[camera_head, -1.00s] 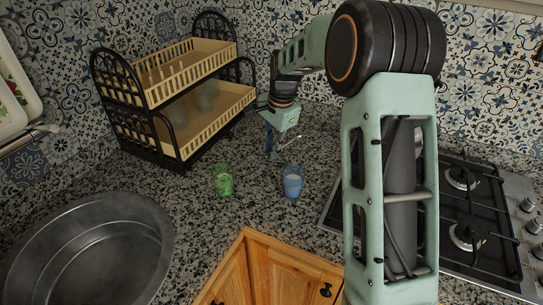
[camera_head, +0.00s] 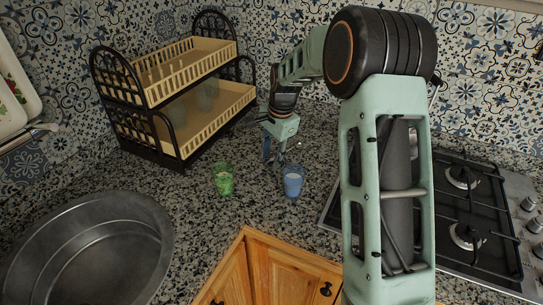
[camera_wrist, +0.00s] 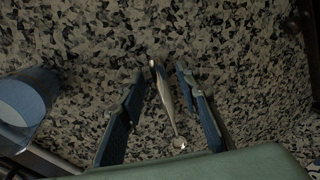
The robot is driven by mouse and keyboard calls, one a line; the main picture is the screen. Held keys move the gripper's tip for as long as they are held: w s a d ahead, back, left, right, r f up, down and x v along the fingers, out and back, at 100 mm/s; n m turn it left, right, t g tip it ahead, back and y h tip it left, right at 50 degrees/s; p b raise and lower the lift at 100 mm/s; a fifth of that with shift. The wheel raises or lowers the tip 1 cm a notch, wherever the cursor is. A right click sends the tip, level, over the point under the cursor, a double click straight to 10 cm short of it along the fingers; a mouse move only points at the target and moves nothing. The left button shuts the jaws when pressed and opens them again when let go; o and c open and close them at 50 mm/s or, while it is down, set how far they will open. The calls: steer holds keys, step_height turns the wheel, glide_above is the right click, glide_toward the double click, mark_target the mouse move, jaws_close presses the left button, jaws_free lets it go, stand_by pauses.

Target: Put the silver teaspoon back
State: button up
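The silver teaspoon (camera_wrist: 165,95) shows in the wrist view between the two fingers of my gripper (camera_wrist: 162,76). Its handle points up the picture between the fingertips and its bowl is near the palm. The fingers are spread, with a visible gap on the right side of the spoon; the left gap is narrower near the tip. The counter is just behind the spoon; whether it touches the counter is hard to tell. In the head view my gripper (camera_head: 274,156) points down at the counter behind the cups, and the spoon is barely visible there.
A blue cup (camera_head: 293,182) stands close in front of my gripper, with a green cup (camera_head: 223,181) to its left. A two-tier dish rack (camera_head: 185,147) is left of my gripper. A stove (camera_head: 470,215) is at right and a round metal basin (camera_head: 88,245) at front left.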

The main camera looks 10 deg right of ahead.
steer(key=shift+d+r, duration=0.1)
steer(key=shift+r, duration=0.45)
step_height(320, 180, up, 11)
steer(key=s+d, duration=0.1)
steer(key=s, duration=0.1)
